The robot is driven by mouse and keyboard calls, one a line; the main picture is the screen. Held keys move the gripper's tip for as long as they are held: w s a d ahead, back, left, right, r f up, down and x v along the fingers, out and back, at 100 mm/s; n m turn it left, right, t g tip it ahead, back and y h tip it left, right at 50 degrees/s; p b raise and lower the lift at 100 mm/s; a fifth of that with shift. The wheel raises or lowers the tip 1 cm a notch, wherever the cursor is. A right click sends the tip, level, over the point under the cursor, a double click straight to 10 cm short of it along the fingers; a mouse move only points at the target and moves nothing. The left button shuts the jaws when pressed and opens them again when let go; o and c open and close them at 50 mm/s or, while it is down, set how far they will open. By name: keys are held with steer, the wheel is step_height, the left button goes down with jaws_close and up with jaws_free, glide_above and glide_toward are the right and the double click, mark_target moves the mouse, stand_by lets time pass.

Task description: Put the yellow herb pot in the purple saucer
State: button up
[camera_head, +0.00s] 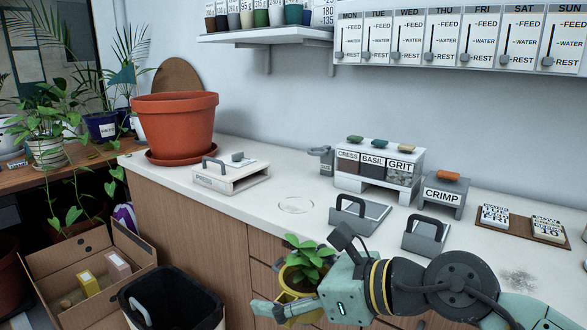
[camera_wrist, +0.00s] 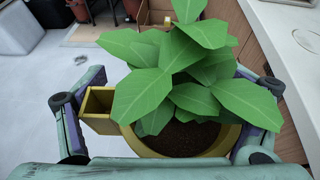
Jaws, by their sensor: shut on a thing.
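The yellow herb pot (camera_head: 288,308) is a small yellow pot with a green leafy plant and a small square box on its side. My gripper (camera_head: 295,298) is shut on it and holds it upright in front of the counter's front edge. In the wrist view the pot (camera_wrist: 216,146) sits between the two fingers of my gripper (camera_wrist: 166,110), with dark soil showing and leaves covering much of its rim. I see no purple saucer in either view.
The white counter (camera_head: 270,185) has a faint ring mark and a clear patch at its middle. A terracotta pot (camera_head: 175,122), a white press (camera_head: 230,177), labelled bins (camera_head: 376,165) and grey handled tools (camera_head: 358,215) stand on it. A black bin (camera_head: 175,297) and cardboard box (camera_head: 92,265) are below.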

steer(key=shift+s, duration=0.35)
steer(key=w+f+m+t+h, duration=0.2)
steer(key=w+f, duration=0.2)
steer(key=f, duration=1)
steer(key=w+f+m+t+h, duration=0.2)
steer(key=w+f, duration=0.3)
steer(key=f, duration=0.9)
steer(key=w+d+f+m+t+h, duration=0.1)
steer(key=w+f+m+t+h, duration=0.1)
steer(key=f, duration=1.3)
steer(key=w+m+h, duration=0.1)
steer(key=w+m, duration=0.1)
steer(key=shift+w, duration=0.4)
